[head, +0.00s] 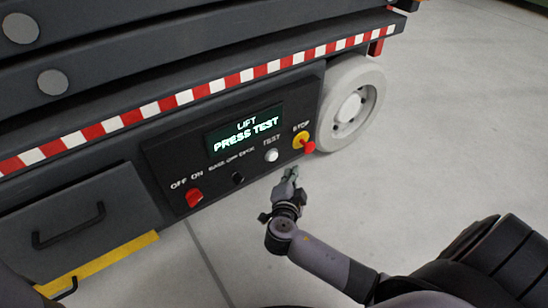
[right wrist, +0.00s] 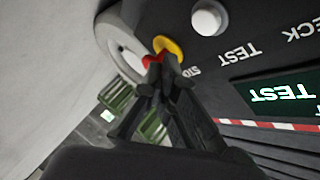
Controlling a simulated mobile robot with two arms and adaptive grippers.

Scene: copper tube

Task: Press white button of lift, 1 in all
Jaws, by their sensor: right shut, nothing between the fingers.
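The lift's dark control panel (head: 166,158) has a white button (head: 272,155) above my right gripper in the head view, near the word TEST. The white button also shows at the top of the right wrist view (right wrist: 209,18). My right gripper (head: 291,172) is shut and empty, just below and to the right of the white button in the head view. In the right wrist view its fingertips (right wrist: 160,68) overlap the red and yellow stop button, apart from the white one. The display (head: 245,130) reads LIFT PRESS TEST. My left gripper is not in view.
A red stop button on a yellow base (head: 303,143) sits right of the white button. A red OFF/ON switch (head: 193,197) and a black knob (head: 238,178) are to the left. A white wheel (head: 372,103) stands at the right. The floor (head: 450,120) is clear.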

